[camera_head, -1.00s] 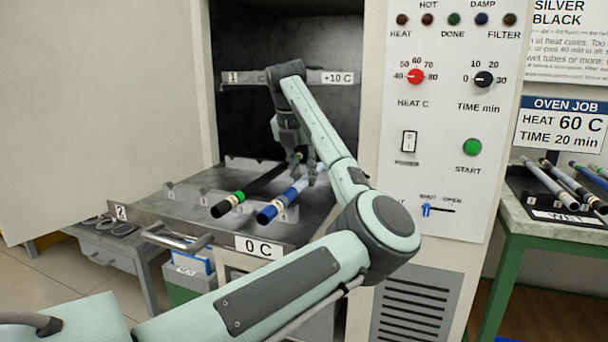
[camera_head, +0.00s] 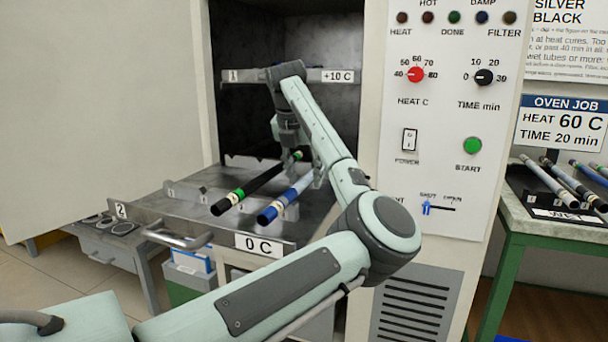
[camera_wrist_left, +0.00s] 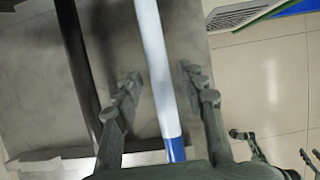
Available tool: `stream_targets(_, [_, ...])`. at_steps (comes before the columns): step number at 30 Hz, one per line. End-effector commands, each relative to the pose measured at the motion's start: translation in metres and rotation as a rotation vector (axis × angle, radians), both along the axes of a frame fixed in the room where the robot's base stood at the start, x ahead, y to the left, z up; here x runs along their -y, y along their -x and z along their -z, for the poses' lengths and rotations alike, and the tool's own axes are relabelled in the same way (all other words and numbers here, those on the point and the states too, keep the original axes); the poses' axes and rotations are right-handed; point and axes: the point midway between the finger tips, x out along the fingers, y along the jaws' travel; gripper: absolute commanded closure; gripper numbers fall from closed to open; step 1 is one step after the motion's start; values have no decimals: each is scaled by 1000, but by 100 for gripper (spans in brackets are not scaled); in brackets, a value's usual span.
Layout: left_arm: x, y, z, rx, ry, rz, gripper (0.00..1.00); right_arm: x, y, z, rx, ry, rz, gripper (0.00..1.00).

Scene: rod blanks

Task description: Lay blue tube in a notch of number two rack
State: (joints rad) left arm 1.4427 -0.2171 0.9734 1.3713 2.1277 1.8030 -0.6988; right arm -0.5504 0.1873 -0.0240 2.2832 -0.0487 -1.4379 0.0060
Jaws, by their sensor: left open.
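The blue tube (camera_head: 286,198), pale blue with a dark blue end, lies on the pulled-out number two rack (camera_head: 150,215), beside a black tube with a green band (camera_head: 255,184). Its near end sticks out toward the rack's front. My left gripper (camera_head: 303,170) is over the blue tube, partly hidden by my arm. In the left wrist view the open fingers (camera_wrist_left: 157,85) stand one on each side of the blue tube (camera_wrist_left: 157,70), with gaps visible. The black tube (camera_wrist_left: 77,60) lies outside the left finger.
The number one rack (camera_head: 338,76) sits higher inside the oven. The open oven door (camera_head: 100,100) fills the left. The control panel (camera_head: 445,130) stands close on the right. More tubes (camera_head: 550,182) lie on a green-framed table (camera_head: 510,230) at far right.

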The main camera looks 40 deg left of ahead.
Motion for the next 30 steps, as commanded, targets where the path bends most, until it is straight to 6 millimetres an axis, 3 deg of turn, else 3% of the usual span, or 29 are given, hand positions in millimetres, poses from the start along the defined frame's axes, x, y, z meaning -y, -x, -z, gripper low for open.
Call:
stream_targets(4, [1,5,-17,5,-2,-1,59,2,3,13,-22,0,4,60])
stream_targets(12, [7,27,-71,4,0,0,59,1,0,4,-5,0,2,60])
stream_targets(18, [10,39,-102,2,-1,1,59,0,0,-1,1,1,1,60])
stream_targets(30, [11,45,-113,0,0,1,59,1,2,0,-5,2,2,60])
